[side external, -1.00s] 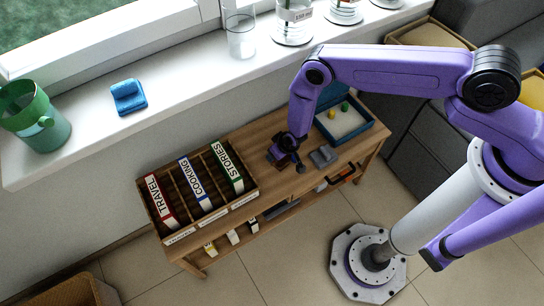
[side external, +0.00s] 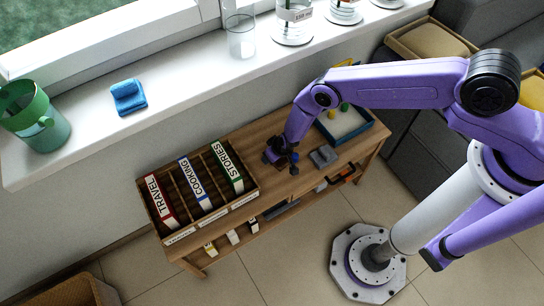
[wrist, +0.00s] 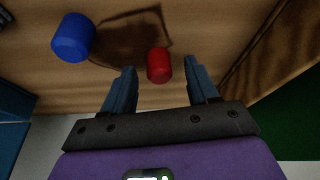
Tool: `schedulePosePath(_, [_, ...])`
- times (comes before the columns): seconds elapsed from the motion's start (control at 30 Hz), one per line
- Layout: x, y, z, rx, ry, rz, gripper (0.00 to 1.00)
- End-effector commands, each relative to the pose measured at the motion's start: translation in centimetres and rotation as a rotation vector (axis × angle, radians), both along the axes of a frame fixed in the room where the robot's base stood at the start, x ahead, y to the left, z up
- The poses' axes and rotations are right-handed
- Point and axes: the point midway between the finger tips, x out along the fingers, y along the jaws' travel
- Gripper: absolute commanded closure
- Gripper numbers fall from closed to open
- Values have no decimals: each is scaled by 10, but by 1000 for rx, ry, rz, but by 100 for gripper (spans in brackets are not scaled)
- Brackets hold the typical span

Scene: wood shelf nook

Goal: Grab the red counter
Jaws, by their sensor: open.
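The red counter (wrist: 159,65) is a small cylinder on the wooden surface in the wrist view. My gripper (wrist: 160,72) is open, with one dark blue-grey finger on each side of the counter in the picture. There is visible space between the counter and both fingers, and I cannot tell how far the tips are above the wood. A blue counter (wrist: 73,38) lies up and left of the red one, outside the fingers. In the side view my gripper (side external: 281,163) is low over the bench, and I cannot make out the red counter there.
The binder box (side external: 251,195) stands left of my gripper on the bench. A grey object (side external: 323,156) and a blue-rimmed tray (side external: 371,121) with small coloured pieces lie to its right. The white window sill (side external: 190,75) runs behind, higher up.

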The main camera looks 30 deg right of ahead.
Motion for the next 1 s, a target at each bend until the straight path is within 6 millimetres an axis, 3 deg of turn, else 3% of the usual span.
schedulePosePath(0.03, [0, 0, 0, 0, 0, 0, 48])
schedulePosePath(0.2, [0, 0, 0, 0, 0, 0, 100])
schedulePosePath(0.67, [0, 0, 3, -1, 1, -1, 100])
schedulePosePath(1.0, [1, 0, 28, -1, 0, 0, 100])
